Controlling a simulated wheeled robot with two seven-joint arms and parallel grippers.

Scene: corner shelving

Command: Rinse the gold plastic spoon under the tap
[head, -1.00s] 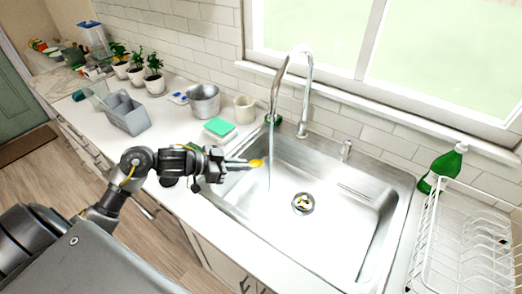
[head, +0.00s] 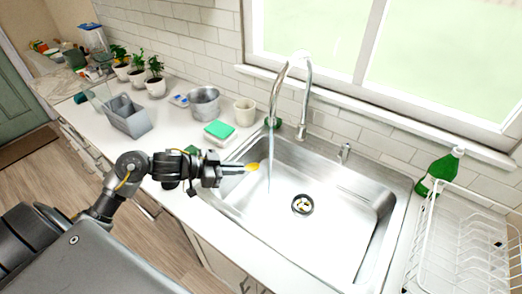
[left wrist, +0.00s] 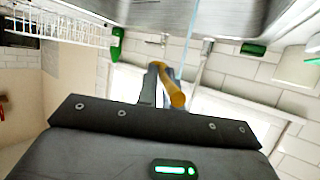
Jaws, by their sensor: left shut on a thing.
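My left gripper (head: 234,169) is shut on the gold plastic spoon (head: 253,167) by its handle, over the left side of the sink. The spoon's yellow bowl points right, toward the stream. The tap (head: 307,95) stands behind the sink, and a thin stream of water (head: 270,165) falls from it into the basin. In the head view the spoon's tip is just left of the stream, with a small gap. In the left wrist view the spoon (left wrist: 173,88) sits between the fingers, with the stream (left wrist: 190,40) close by. My right gripper is not in view.
The metal sink (head: 340,230) has a drain (head: 302,205) with something yellow and white in it. A green bottle (head: 440,170) and a white dish rack (head: 455,245) stand right.

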